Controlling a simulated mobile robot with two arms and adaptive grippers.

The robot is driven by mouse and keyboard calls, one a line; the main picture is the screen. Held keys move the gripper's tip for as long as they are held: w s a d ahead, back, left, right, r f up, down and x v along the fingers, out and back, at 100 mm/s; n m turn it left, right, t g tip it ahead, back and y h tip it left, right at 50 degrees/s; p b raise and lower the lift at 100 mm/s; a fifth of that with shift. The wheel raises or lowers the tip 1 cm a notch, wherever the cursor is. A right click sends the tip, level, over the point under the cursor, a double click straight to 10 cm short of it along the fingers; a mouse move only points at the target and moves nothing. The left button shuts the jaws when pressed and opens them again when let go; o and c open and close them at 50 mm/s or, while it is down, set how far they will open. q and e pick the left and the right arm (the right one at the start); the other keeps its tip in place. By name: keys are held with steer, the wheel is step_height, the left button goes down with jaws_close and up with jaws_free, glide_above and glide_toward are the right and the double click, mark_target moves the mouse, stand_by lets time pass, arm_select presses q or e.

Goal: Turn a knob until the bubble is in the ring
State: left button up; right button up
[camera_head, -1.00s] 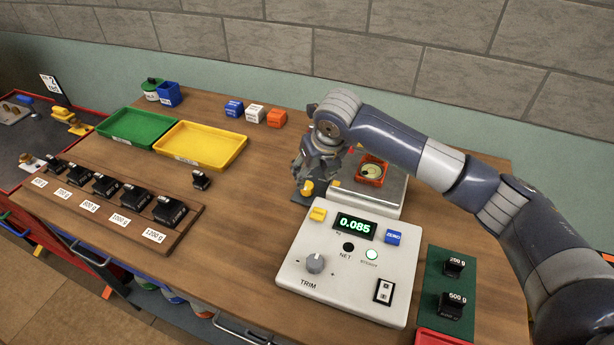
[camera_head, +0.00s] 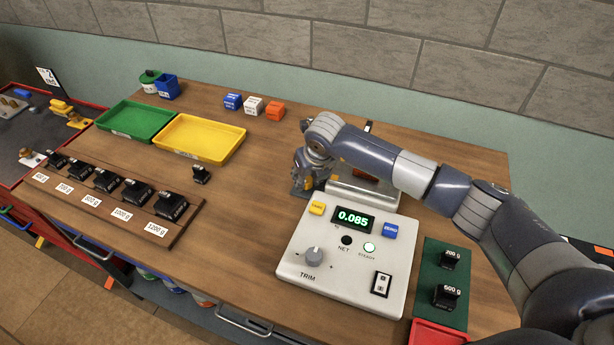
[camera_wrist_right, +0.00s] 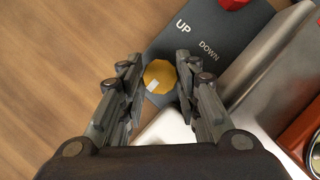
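A yellow knob (camera_wrist_right: 159,76) sits on a dark plate (camera_wrist_right: 215,35) marked UP and DOWN. In the right wrist view the knob lies between the fingertips of my right gripper (camera_wrist_right: 155,78), which is open with gaps on both sides. In the head view my right gripper (camera_head: 306,184) is over the plate, left of the scale's metal platform (camera_head: 362,193), and hides most of the knob. A red knob (camera_wrist_right: 232,3) shows at the top of the wrist view. The orange bubble level (camera_wrist_right: 306,135) is cut off at the right; its bubble cannot be read. My left gripper is out of view.
The scale's white console (camera_head: 340,265), reading 0.085, stands in front of the platform, with a grey TRIM knob (camera_head: 314,256). Black weights on a green mat (camera_head: 433,282) are to its right. Yellow (camera_head: 236,134) and green trays are further left.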

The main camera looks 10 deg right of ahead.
steer(key=shift+c, duration=0.5)
steer(key=shift+f+b, duration=0.1)
steer(key=shift+b, duration=0.4)
steer(key=n+y+b, duration=0.1)
steer(key=n+b, duration=0.2)
steer(key=b, duration=0.1)
steer(key=n+g+y+b, duration=0.1)
steer(key=n+b, duration=0.2)
steer(key=b, duration=0.1)
steer(key=shift+w+d+f, duration=0.15)
steer(key=shift+d, duration=0.05)
arm_select(q)
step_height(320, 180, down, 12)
steer(key=b, duration=0.3)
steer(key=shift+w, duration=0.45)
arm_select(e)
steer(key=shift+r+n+g+y, duration=0.1)
steer(key=shift+n+g+y, duration=0.2)
steer(key=shift+n, duration=0.65)
steer(key=shift+r+n+g+y, duration=0.1)
steer(key=shift+n+g+y, duration=0.2)
steer(key=shift+n, duration=0.65)
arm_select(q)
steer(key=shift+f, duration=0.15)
arm_select(e)
steer(key=o, duration=1.1)
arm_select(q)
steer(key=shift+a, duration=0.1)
